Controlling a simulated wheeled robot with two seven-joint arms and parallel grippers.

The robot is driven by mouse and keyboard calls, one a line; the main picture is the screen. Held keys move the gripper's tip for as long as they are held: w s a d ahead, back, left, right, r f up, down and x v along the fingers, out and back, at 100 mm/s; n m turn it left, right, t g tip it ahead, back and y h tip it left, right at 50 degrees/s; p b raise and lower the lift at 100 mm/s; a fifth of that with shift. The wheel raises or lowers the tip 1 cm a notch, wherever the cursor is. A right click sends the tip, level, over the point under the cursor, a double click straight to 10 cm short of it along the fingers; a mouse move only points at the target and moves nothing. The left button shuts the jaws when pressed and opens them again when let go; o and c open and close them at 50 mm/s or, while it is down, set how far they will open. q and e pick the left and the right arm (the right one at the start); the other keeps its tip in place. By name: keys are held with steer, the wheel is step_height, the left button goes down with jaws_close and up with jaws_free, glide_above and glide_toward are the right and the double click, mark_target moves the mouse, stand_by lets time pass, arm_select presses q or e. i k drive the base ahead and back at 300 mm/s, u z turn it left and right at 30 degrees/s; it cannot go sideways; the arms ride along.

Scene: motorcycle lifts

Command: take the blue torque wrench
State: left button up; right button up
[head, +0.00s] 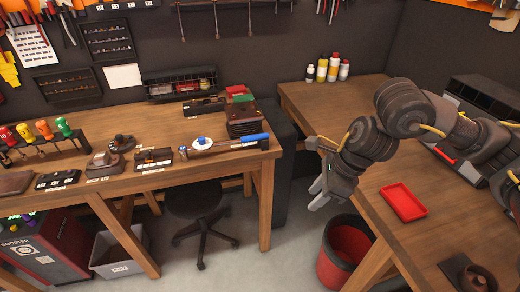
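The blue torque wrench (241,141) lies on the left wooden bench near its front right corner. Its blue handle points right, and a round white and blue part (202,143) sits at its left end. My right gripper (317,199) hangs pointing down in the gap between the benches, to the right of the wrench and apart from it. I see nothing held in it, but its fingers are too small and dark to tell whether they are open. My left gripper is not in view.
Left bench (215,172) also holds a screwdriver rack (40,137), dark tools and stacked blocks (243,115). A stool (203,215) stands below it. A red bin (346,245) stands between the benches. The right bench (375,215) has a red tray (403,202) and bottles (328,68).

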mark_target(183, 150)
steer(key=z, duration=0.2)
steer(key=k, duration=0.3)
steer(key=z, duration=0.65)
steer(key=i, duration=0.9)
steer(key=u, duration=0.95)
steer(key=i, duration=0.65)
steer(key=u, duration=0.75)
